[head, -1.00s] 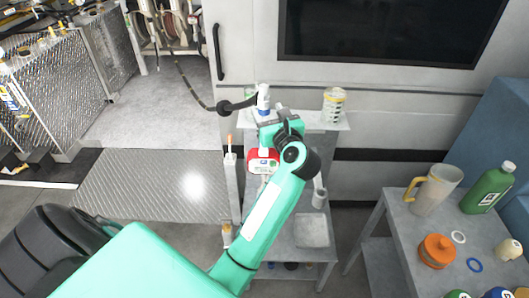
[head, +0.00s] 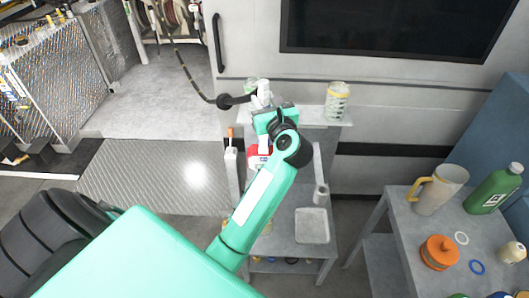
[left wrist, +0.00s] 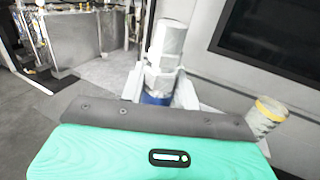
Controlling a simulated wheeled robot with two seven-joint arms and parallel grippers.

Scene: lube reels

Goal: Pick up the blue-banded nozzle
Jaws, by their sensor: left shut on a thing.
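The blue-banded nozzle (left wrist: 165,48) stands upright between the fingers of my left gripper (left wrist: 157,92) in the left wrist view. It is whitish grey, and its blue band (left wrist: 155,99) shows low down between the fingers. In the head view the nozzle (head: 264,88) rises just beyond my left gripper (head: 268,105), at the left end of the cart's top shelf. My left gripper is shut on it. My arm hides the nozzle's lower part, and I cannot tell whether it touches the shelf. My right gripper is not in view.
A dark hose with a black ball (head: 224,101) ends beside the nozzle. A yellow-banded ribbed container (head: 337,102) stands at the right of the top shelf (head: 315,120). The right table (head: 400,215) holds a jug (head: 438,190), a green bottle (head: 495,188) and an orange jar (head: 438,253).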

